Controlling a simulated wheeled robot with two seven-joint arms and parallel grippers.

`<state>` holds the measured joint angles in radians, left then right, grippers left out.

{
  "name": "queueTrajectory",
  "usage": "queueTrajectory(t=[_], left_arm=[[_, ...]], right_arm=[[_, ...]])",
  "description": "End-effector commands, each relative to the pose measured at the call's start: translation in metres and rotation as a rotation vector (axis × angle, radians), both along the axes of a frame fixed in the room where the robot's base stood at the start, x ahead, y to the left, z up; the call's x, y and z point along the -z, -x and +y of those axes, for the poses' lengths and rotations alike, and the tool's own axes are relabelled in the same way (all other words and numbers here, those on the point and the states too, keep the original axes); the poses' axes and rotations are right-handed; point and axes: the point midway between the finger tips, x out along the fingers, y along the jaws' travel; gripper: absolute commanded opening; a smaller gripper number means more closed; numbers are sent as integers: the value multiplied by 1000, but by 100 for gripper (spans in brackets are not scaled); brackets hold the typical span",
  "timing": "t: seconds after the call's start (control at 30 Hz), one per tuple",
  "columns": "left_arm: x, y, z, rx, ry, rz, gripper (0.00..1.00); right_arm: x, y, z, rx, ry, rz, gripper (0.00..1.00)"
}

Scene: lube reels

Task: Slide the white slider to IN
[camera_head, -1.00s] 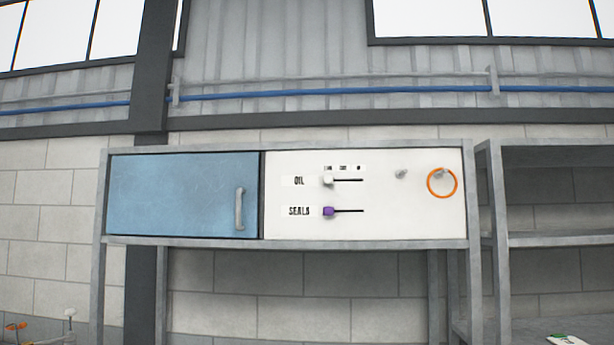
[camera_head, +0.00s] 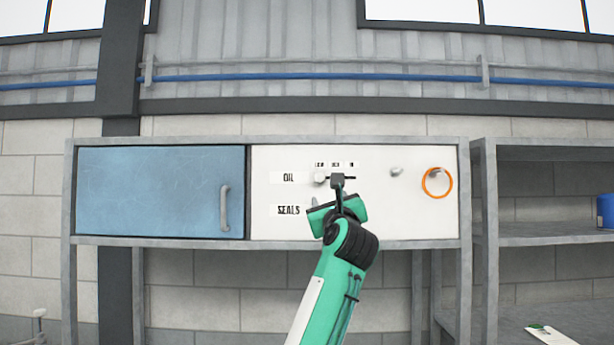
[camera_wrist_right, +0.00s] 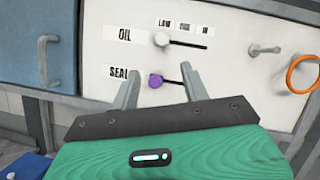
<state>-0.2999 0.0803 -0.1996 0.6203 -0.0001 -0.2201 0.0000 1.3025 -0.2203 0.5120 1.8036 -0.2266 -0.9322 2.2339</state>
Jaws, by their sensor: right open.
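The white slider (camera_head: 320,177) is a round knob at the left end of the upper slot, in the row labelled OIL. It also shows in the right wrist view (camera_wrist_right: 161,39), below small tags, the rightmost reading IN. A purple slider (camera_wrist_right: 156,81) sits at the left end of the lower SEALS slot; in the head view my gripper mostly hides it. My right gripper (camera_head: 338,180) is raised in front of the panel, just right of the white slider. In the right wrist view its fingers (camera_wrist_right: 160,85) are apart and empty. My left gripper is not in view.
The white panel (camera_head: 285,230) also carries a peg (camera_head: 396,171) and an orange ring (camera_head: 437,196) to the right. A closed blue door (camera_head: 150,192) with a handle is on the left. A shelf rack (camera_head: 545,240) stands at the right, with a blue container (camera_head: 606,211).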

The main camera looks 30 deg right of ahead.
Motion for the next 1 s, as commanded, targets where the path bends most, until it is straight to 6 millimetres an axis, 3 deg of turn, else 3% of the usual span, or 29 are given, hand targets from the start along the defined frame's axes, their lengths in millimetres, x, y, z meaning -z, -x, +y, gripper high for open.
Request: queueTrajectory(t=[0.17, 0.7, 1.0], left_arm=[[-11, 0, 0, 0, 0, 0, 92], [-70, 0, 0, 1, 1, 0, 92], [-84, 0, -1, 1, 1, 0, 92]], right_arm=[[-10, -8, -6, -1, -10, -6, 46], [-46, -91, -43, -1, -7, -2, 46], [-52, -113, -53, -1, -7, -4, 46]])
